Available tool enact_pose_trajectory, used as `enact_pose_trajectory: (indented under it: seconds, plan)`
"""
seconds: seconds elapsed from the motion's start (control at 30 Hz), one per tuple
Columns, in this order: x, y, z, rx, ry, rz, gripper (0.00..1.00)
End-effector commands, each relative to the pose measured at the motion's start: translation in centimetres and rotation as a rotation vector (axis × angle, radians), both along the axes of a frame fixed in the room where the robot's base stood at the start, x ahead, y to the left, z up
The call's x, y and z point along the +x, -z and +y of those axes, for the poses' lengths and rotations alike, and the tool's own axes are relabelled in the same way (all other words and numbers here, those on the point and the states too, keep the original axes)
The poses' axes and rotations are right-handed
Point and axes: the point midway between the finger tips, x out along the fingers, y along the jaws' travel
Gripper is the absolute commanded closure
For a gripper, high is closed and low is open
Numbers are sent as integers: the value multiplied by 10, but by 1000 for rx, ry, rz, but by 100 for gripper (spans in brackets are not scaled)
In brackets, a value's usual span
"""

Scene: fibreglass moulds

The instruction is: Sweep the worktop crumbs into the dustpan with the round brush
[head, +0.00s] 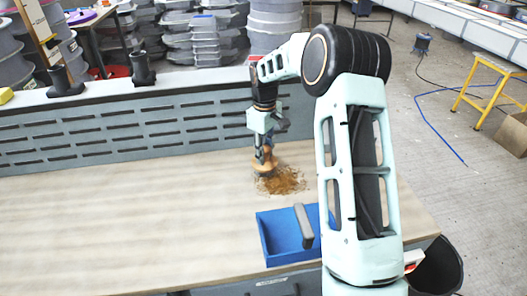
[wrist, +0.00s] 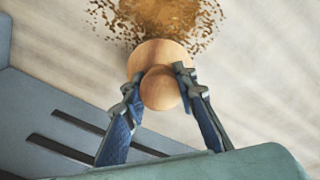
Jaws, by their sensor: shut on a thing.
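My gripper (head: 268,150) is shut on the round brush (head: 264,168), which has a pale wooden round body and knob. In the wrist view the brush (wrist: 158,58) shows with its knob between the two fingers of the gripper (wrist: 159,85). The brush is at the left edge of the brown crumbs (head: 286,181), which lie in a loose patch on the worktop (head: 140,215). The crumbs (wrist: 165,18) also show beyond the brush in the wrist view. The blue dustpan (head: 275,238) with a grey handle lies nearer, below the crumbs. The brush's bristles are hidden.
A grey slotted panel (head: 120,128) runs along the worktop's back. My arm covers part of the worktop's right side, beside the dustpan. The left of the worktop is clear. A dark bin (head: 440,268) stands off the right end. A yellow stool (head: 487,85) is farther away.

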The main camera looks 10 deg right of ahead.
Motion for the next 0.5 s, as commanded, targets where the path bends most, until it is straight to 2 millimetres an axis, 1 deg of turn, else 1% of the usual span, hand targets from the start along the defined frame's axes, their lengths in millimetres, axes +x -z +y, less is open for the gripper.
enact_pose_trajectory:
  seconds: [0.2,0.5]
  plan:
    - [-13,1,0,0,0,1,93]
    - [-21,1,0,-1,0,1,93]
